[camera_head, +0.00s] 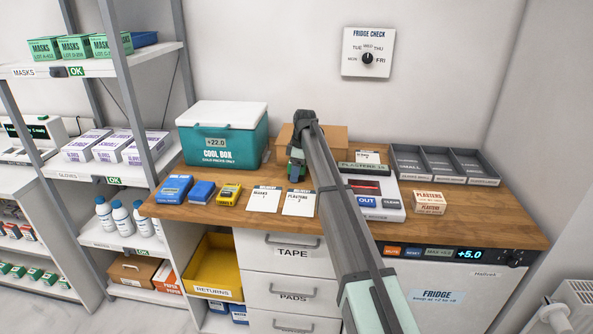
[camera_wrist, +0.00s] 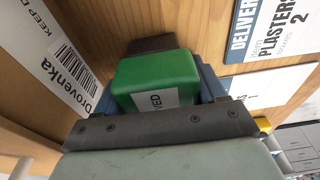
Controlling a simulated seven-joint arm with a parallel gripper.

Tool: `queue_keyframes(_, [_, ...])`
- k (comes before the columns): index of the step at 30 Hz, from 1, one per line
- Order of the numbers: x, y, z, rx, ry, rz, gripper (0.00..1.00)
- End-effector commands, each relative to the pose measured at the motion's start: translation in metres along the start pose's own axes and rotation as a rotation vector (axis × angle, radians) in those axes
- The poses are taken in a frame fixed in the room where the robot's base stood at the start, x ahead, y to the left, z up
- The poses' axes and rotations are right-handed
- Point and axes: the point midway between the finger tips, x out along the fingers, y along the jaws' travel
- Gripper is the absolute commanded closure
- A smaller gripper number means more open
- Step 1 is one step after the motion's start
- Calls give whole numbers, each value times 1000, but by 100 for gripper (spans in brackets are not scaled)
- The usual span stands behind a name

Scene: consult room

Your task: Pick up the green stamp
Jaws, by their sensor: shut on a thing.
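The green stamp (camera_wrist: 155,78) is a rounded green block with a white label ending in "VED" and a dark part at its far end. In the wrist view it sits between the blue-grey fingers of my gripper (camera_wrist: 152,92), which is shut on it. In the head view the stamp (camera_head: 295,152) shows only partly at the end of my arm, in front of the cardboard box. I cannot tell whether it touches the wooden counter (camera_head: 228,214).
A cardboard box (camera_head: 335,137) stands behind my gripper, and the teal cool box (camera_head: 222,140) is to its left. Two delivery cards (camera_head: 265,199) lie in front.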

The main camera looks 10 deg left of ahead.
Motion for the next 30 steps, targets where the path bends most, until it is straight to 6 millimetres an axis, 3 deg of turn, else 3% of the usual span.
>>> queue_keyframes(5, [-7, 0, -1, 0, 0, 1, 63])
queue_keyframes(21, [-88, 1, -14, 0, 1, 1, 63])
queue_keyframes(30, [-100, 0, -15, 0, 0, 0, 63])
